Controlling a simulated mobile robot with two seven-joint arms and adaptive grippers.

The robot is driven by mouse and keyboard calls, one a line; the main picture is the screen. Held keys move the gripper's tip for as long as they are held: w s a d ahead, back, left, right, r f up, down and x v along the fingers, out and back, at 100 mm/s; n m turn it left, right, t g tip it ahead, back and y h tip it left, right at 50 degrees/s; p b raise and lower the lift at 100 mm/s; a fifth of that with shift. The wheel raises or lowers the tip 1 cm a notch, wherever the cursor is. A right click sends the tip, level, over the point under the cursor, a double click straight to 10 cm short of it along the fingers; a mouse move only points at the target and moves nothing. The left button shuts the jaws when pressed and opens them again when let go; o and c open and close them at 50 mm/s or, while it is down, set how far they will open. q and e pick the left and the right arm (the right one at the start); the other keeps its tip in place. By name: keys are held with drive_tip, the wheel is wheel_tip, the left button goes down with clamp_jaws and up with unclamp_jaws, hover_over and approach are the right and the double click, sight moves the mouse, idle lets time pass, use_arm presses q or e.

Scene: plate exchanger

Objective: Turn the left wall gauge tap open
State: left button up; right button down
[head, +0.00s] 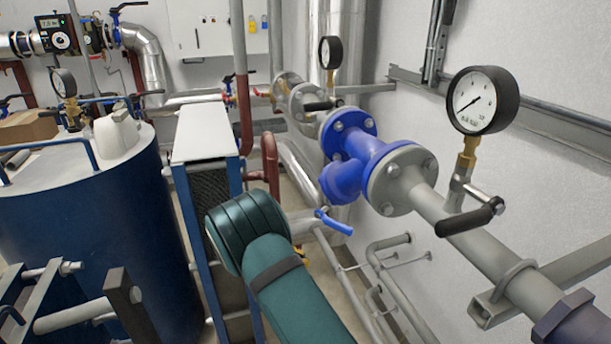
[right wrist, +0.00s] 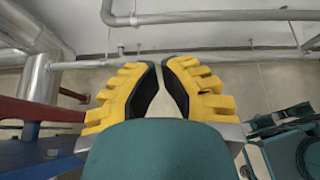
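The left wall gauge (head: 330,52) stands on a short brass stem above the far part of the grey pipe line. Its tap has a black handle (head: 322,105) lying roughly level, across the stem. A nearer, larger gauge (head: 484,100) has a similar tap with a black handle (head: 470,218) that slopes slightly. My right gripper (right wrist: 160,63) shows in the right wrist view with yellow and black fingers, a narrow gap between the tips and nothing held. In the head view my teal right arm hides most of it, well below the left gauge. My left gripper is not in view.
A blue flanged fitting (head: 365,165) stands between the two gauges. A blue lever (head: 333,222) is just beside my right arm. A plate exchanger (head: 205,135) and a dark blue tank (head: 90,230) stand at the left. Thin pipes (head: 385,285) run low along the wall.

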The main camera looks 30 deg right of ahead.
sight(324, 106)
drive_tip(key=w+a+r+g+h+p, duration=0.1)
drive_tip(key=w+a+r+h, duration=0.15)
drive_tip(key=r, duration=0.85)
drive_tip(key=w+a+r+m+h+p, duration=0.1)
drive_tip(key=w+r+h, duration=0.15)
drive_tip(key=r, duration=0.75)
drive_tip(key=w+a+r+g+h+p, duration=0.15)
drive_tip(key=r+h, duration=0.25)
drive_tip(key=r, duration=0.7)
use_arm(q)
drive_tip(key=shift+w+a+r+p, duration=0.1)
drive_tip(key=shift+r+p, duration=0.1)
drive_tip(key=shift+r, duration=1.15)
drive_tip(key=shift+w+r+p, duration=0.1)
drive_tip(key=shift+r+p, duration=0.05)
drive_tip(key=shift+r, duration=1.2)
use_arm(e)
drive_tip(key=s+d+r, duration=0.2)
drive_tip(key=d+r, duration=0.4)
drive_tip(key=d, duration=0.3)
drive_tip(key=shift+s, duration=0.35)
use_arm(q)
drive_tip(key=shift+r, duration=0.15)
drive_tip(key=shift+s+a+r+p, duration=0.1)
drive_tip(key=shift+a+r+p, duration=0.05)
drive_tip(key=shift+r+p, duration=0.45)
use_arm(e)
drive_tip(key=shift+a+r, duration=0.1)
drive_tip(key=shift+r, duration=0.2)
